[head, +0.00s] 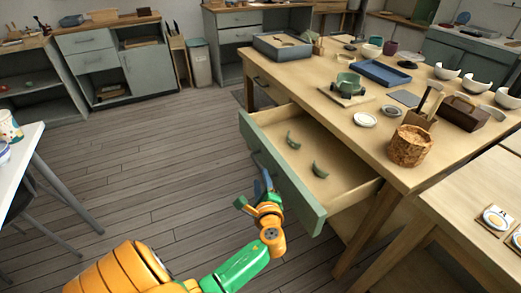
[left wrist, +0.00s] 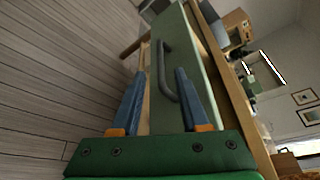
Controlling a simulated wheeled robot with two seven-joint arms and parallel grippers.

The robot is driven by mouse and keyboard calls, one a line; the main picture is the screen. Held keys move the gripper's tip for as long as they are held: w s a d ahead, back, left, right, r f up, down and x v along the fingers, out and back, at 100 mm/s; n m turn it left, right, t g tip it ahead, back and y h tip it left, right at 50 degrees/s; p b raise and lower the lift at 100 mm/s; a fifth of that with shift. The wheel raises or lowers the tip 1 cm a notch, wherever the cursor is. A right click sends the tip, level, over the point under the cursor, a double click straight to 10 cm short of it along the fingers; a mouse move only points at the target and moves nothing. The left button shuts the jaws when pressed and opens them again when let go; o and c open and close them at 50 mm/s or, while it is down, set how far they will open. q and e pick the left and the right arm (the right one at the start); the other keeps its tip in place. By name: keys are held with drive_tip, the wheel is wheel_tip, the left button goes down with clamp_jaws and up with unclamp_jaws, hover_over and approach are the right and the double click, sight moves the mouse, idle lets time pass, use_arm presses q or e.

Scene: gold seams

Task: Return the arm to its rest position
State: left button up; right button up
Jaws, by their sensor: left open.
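My left gripper (head: 254,191) is open and empty, low in front of the open drawer (head: 283,180) of the wooden workbench. In the left wrist view its two blue fingers (left wrist: 160,76) point at the green drawer front (left wrist: 195,55). The dark bar handle (left wrist: 164,70) shows between the fingers in that picture; I cannot tell whether they touch it. My right gripper is out of view.
The workbench top (head: 322,112) holds a blue tray (head: 381,73), a green cup (head: 348,82) on a board, white bowls and a cork container (head: 409,147). A white table (head: 25,140) stands at left. The wooden floor (head: 140,165) between is clear.

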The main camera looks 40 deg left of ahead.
use_arm(q)
drive_tip(key=s+d+f+n+g+h, duration=0.4)
drive_tip(key=s+d+f+n+h, duration=0.1)
drive_tip(key=s+f+n, duration=0.3)
drive_tip(key=s+d+r+n+g+h, duration=0.1)
drive_tip(key=s+d+n+g+h, duration=0.35)
drive_tip(key=s+d, duration=0.75)
wheel_tip(320, 180, down, 11)
drive_tip(key=s+h+p, duration=0.3)
drive_tip(key=p, duration=0.4)
drive_tip(key=s+a+f+p, duration=0.2)
drive_tip(key=s+f+p, duration=0.2)
drive_tip(key=s, duration=0.7)
drive_tip(key=shift+s+a+f+g+y, duration=0.2)
drive_tip(key=shift+f+g+y, duration=0.15)
drive_tip(key=shift+f, duration=0.2)
